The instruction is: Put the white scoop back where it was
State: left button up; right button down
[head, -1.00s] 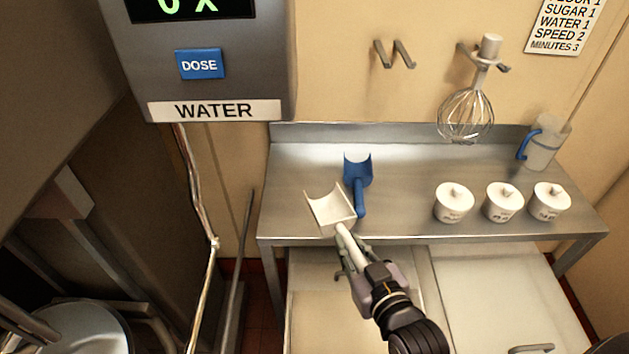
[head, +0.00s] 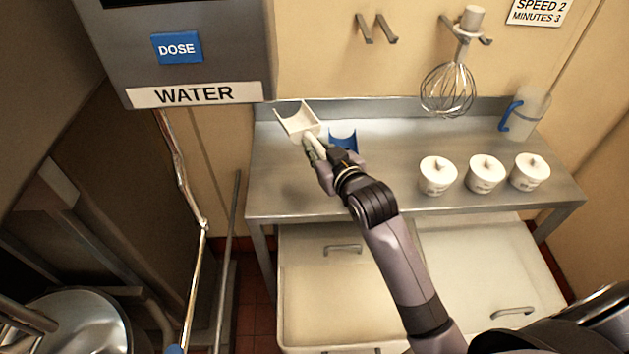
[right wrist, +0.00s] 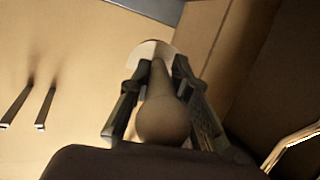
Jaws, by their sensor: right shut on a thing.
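The white scoop (head: 297,119) is at the back left of the steel table in the head view, its open end toward the wall. My right gripper (head: 313,148) is shut on its handle. In the right wrist view the rounded handle end (right wrist: 163,117) sits between the two fingers (right wrist: 165,105), with part of the white scoop beyond it. Whether the scoop touches the table cannot be told. The blue scoop (head: 343,140) lies just right of it, its handle hidden by my arm. My left gripper is not in view.
The steel table (head: 400,135) has several white lidded pots, one here (head: 437,176), and a jug (head: 525,113) at right. Two wall hooks (head: 376,28) are empty; a whisk (head: 448,85) hangs beside them. The water dispenser (head: 190,50) stands at upper left.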

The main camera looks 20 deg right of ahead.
send_over(317, 195)
notch_tip(317, 195, down, 8)
jog(key=shift+f, duration=0.2)
notch_tip(317, 195, down, 4)
jog(key=shift+r+p, duration=0.1)
jog(key=shift+p, duration=0.25)
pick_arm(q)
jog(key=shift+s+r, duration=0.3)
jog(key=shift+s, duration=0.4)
pick_arm(e)
jog(key=shift+f, duration=0.2)
jog(key=shift+f, duration=0.15)
jog(key=c, duration=1.5)
grip_release()
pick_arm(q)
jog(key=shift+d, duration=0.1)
